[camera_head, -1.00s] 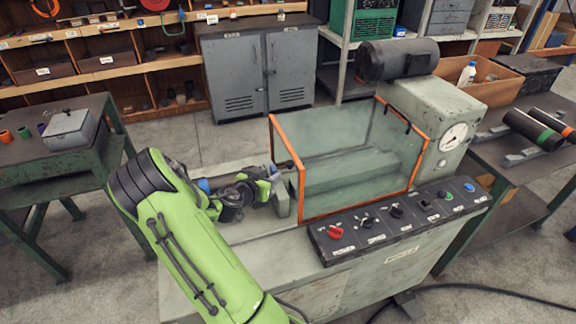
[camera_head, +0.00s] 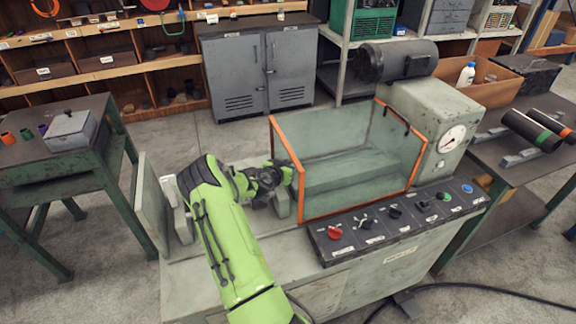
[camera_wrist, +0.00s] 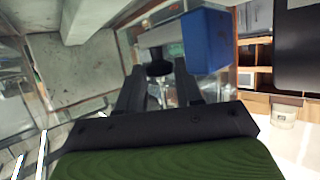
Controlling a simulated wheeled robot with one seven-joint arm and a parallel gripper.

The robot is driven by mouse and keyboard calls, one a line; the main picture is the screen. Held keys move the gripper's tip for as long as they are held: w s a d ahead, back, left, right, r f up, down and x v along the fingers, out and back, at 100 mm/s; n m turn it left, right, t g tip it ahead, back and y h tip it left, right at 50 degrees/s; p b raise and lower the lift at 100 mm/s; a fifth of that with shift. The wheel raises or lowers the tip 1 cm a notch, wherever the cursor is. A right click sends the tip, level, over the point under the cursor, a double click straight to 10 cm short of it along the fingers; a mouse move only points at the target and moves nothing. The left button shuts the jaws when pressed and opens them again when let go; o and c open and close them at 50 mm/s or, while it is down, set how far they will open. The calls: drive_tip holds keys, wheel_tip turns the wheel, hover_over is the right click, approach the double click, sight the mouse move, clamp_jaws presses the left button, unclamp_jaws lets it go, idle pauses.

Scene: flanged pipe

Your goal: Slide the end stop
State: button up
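The grey-green machine bed (camera_head: 225,265) carries a large upright plate (camera_head: 152,210) at its left end and smaller upright blocks. One block (camera_head: 282,203) stands beside the orange-framed clear guard (camera_head: 285,150); another (camera_head: 178,212) stands near the left plate. I cannot tell for sure which is the end stop. My gripper (camera_head: 283,175) is at the guard's left edge, above the block there. In the wrist view its dark fingers (camera_wrist: 158,75) are apart, with a dark rounded thing (camera_wrist: 158,68) between or just past the tips; contact is unclear. A blue box-shaped part (camera_wrist: 208,40) is close by.
A control panel (camera_head: 400,222) with a red knob runs along the machine's front. The gauge housing (camera_head: 440,125) is at the right end. A green-framed table (camera_head: 85,160) stands left and another (camera_head: 520,165) right. Grey cabinets (camera_head: 262,70) stand behind, across open floor.

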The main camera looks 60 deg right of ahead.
clamp_jaws()
drive_tip(key=w+a+b, duration=0.2)
drive_tip(key=b, duration=0.1)
drive_tip(key=shift+w+f, duration=0.1)
drive_tip(key=shift+f, duration=0.05)
drive_tip(key=shift+a, duration=0.1)
drive_tip(key=shift+o, duration=0.8)
unclamp_jaws()
drive_tip(key=v, duration=1.5)
drive_tip(key=shift+a+r+b, duration=0.2)
drive_tip(key=shift+a+b, duration=0.15)
drive_tip(key=shift+b, duration=0.1)
